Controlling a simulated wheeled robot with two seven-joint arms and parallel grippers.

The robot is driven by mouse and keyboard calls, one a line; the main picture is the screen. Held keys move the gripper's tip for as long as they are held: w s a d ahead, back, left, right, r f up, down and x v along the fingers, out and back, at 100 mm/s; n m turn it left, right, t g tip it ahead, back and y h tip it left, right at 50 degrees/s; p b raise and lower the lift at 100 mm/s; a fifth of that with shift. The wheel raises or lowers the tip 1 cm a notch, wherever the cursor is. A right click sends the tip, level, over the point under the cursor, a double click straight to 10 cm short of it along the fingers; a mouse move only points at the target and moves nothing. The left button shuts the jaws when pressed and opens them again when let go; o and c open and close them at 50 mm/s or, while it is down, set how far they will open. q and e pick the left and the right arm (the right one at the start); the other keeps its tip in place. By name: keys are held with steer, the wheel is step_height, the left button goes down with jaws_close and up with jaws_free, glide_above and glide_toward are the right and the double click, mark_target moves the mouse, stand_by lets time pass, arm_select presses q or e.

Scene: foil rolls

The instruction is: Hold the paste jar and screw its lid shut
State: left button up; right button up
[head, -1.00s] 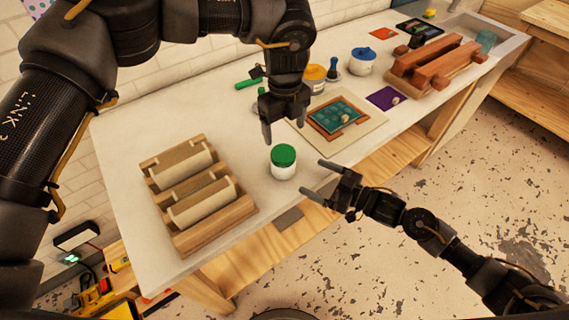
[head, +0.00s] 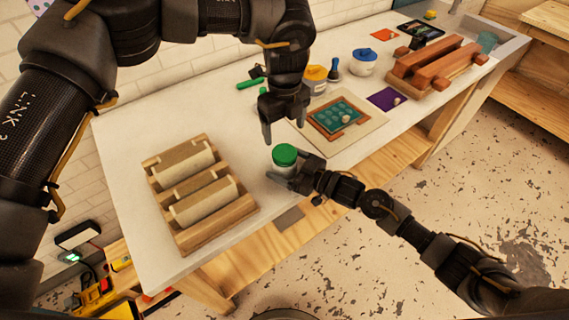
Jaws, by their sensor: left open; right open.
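The paste jar (head: 284,171) is a small white jar standing upright on the white table, partly hidden by my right gripper. Its green lid (head: 284,154) sits on top; whether it is tight cannot be told. My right gripper (head: 286,178) is open, its fingers reaching in low around the jar's body from the right. Contact with the jar cannot be made out. My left gripper (head: 285,136) is open and points down just above and behind the green lid, apart from it.
A wooden rack with pale rolls (head: 196,187) stands left of the jar. A board with a green plate (head: 338,116) lies behind and to the right. Yellow (head: 316,74) and blue-lidded (head: 363,62) jars stand farther back. The table's front edge (head: 245,223) is near.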

steer(key=shift+w+a, duration=0.1)
steer(key=shift+a, duration=0.05)
steer(key=c, duration=1.6)
steer(key=shift+c, duration=1.2)
arm_select(q)
steer(key=shift+n, duration=0.5)
arm_select(e)
jaws_close()
arm_select(q)
steer(key=n, duration=0.5)
steer(key=shift+d+n, duration=0.15)
steer(key=shift+n, duration=0.25)
steer(key=n, duration=0.9)
steer(key=shift+n, duration=0.3)
steer(key=n, duration=0.6)
